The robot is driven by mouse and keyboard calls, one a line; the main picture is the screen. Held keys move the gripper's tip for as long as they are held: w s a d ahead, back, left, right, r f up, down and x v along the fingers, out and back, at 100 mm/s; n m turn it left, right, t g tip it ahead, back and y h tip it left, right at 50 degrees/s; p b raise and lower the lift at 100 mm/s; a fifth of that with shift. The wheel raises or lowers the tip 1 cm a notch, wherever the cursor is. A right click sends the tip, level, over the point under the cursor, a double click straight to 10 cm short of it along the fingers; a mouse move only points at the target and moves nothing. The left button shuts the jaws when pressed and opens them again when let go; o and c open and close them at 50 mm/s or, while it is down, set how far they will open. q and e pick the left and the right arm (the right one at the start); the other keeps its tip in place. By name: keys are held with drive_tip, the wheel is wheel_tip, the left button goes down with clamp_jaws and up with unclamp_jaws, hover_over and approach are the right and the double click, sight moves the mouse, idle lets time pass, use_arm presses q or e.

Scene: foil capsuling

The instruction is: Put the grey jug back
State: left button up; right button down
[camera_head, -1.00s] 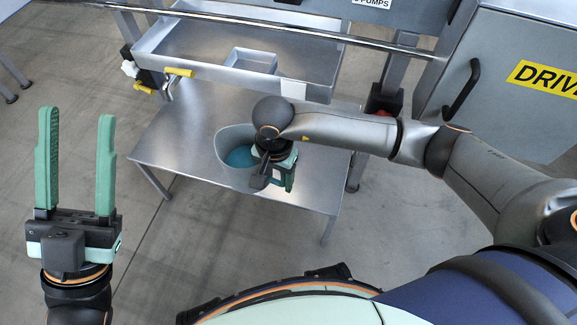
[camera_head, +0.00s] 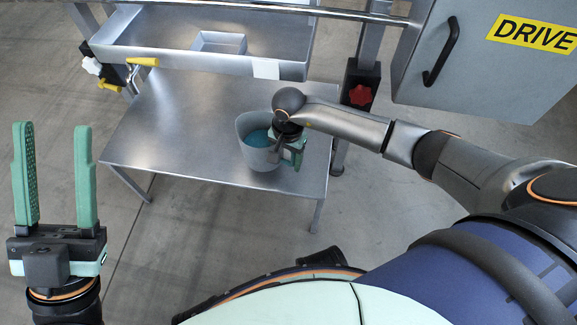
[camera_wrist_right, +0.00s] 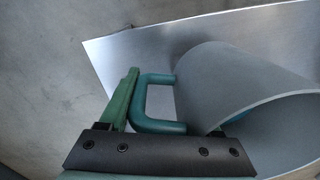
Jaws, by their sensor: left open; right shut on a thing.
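The grey jug (camera_head: 262,157), with blue-green liquid inside, is over the right part of the metal table, near its front edge. I cannot tell whether its base touches the table. In the right wrist view the jug's grey wall (camera_wrist_right: 235,80) fills the right side, and its teal handle (camera_wrist_right: 150,100) is between the fingers. My right gripper (camera_head: 290,150) is shut on the handle; its arm hides part of the jug's right side. It also shows in the wrist view (camera_wrist_right: 175,115). My left gripper (camera_head: 55,175) is open and empty at the far left, away from the table.
The metal table (camera_head: 175,125) is bare to the left of the jug. Behind and above it hangs a metal basin (camera_head: 160,32) with a small tray (camera_head: 219,42) and yellow-handled taps (camera_head: 143,62). A red knob (camera_head: 360,95) and the DRIVE cabinet (camera_head: 490,75) are at the right.

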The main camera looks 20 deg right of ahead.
drive_tip(key=shift+w+d+f, duration=0.1)
drive_tip(key=shift+d+f, duration=0.05)
drive_tip(key=shift+f, duration=0.1)
drive_tip(key=f+b, duration=0.1)
drive_tip(key=f, duration=0.2)
drive_tip(key=shift+w+d+f+b, duration=0.1)
drive_tip(key=shift+d+f+b, duration=0.1)
drive_tip(key=shift+b, duration=0.15)
drive_tip(key=shift+f, duration=0.1)
drive_tip(key=shift+f, duration=0.15)
drive_tip(key=shift+c, duration=0.5)
unclamp_jaws()
